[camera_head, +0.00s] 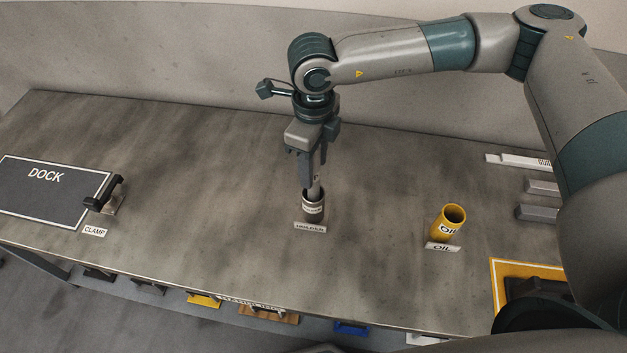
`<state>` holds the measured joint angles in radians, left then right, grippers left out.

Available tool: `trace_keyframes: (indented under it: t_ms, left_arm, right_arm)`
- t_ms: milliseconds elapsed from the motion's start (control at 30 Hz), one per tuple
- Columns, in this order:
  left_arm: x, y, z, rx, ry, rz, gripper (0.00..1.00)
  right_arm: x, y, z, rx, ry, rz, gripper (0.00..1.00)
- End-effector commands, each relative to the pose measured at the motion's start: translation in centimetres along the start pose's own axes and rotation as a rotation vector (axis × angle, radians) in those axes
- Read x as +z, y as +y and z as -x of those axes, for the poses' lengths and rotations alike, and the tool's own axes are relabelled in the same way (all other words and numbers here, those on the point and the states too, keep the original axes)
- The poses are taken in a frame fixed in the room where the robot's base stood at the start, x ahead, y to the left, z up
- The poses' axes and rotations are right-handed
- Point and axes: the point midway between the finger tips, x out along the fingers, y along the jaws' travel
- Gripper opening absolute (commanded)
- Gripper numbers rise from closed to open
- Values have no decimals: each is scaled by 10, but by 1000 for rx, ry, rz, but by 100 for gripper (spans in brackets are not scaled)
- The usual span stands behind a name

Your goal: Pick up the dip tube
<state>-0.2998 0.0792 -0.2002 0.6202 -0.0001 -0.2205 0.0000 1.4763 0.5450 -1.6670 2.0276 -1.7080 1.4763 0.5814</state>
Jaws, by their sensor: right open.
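The dip tube (316,186) is a slim grey rod standing upright in the dark holder (313,208), which has a white band and a "HOLDER" label in front of it. My right gripper (311,180) comes down from above, its fingers pointing down at the tube's upper part. The jaws are open around or beside the tube; the fingers overlap it in this view, so I cannot tell whether they touch it. My left gripper is not in view.
A yellow oil cup (450,221) stands to the right of the holder. A black clamp (104,194) sits at the edge of the dark dock mat (42,190) on the left. Grey blocks (537,213) lie at the right. The tabletop between dock and holder is clear.

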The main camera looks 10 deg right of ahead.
Motion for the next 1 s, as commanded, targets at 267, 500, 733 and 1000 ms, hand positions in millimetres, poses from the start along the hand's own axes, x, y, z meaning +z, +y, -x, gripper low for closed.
trace_keyframes:
  t_ms: [267, 500, 733, 1000]
  left_arm:
    - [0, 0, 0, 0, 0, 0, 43]
    - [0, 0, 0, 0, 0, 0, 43]
    - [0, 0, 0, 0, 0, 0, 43]
    - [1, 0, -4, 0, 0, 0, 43]
  right_arm:
    - [0, 0, 0, 0, 0, 0, 43]
    - [0, 0, 0, 0, 0, 0, 0]
    - [0, 0, 0, -1, 0, 0, 0]
    - [0, -1, 7, -2, -1, -1, 0]
